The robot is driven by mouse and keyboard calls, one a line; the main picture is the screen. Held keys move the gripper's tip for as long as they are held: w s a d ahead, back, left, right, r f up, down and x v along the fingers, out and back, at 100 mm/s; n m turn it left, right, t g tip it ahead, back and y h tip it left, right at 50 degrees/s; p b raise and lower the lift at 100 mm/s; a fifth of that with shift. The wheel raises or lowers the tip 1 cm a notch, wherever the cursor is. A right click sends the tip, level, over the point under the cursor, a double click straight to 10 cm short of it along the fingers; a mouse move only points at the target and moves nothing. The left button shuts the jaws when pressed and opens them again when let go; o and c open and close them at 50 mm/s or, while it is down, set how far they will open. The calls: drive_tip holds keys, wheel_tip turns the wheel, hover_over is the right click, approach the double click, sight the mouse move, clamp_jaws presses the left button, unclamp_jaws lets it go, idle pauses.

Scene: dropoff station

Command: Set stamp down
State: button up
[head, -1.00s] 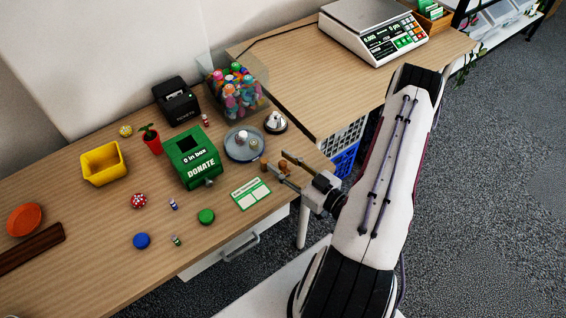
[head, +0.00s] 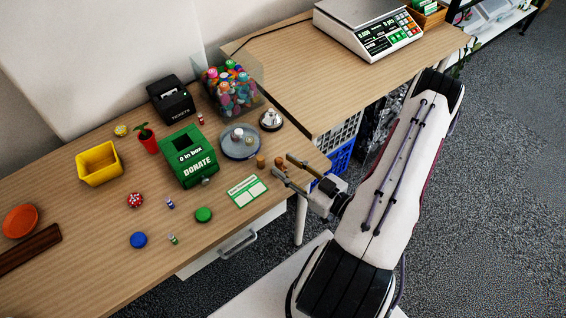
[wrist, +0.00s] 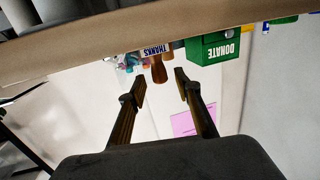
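The stamp (head: 279,162) has a brown wooden handle and stands upright near the right end of the wooden table (head: 110,275). In the upside-down wrist view its handle (wrist: 158,72) shows just ahead of the gap between my fingertips, near a "THANKS" label (wrist: 153,51). My gripper (head: 283,165) is open, with the fingers apart and nothing held between them. It points at the stamp from the right, close to it. I cannot tell whether a finger still touches it.
A small brown wooden piece (head: 261,162) stands just left of the stamp. A green and white card (head: 246,191), a green donate box (head: 188,159), a round grey-blue dish (head: 239,143) and a bell (head: 271,120) are nearby. The table's front right edge lies below my gripper.

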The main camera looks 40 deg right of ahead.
drive_tip(key=shift+f+v, duration=0.1)
drive_tip(key=shift+v, duration=1)
drive_tip(key=shift+f+v, duration=0.15)
drive_tip(key=shift+v, duration=1)
drive_tip(key=shift+o, duration=0.5)
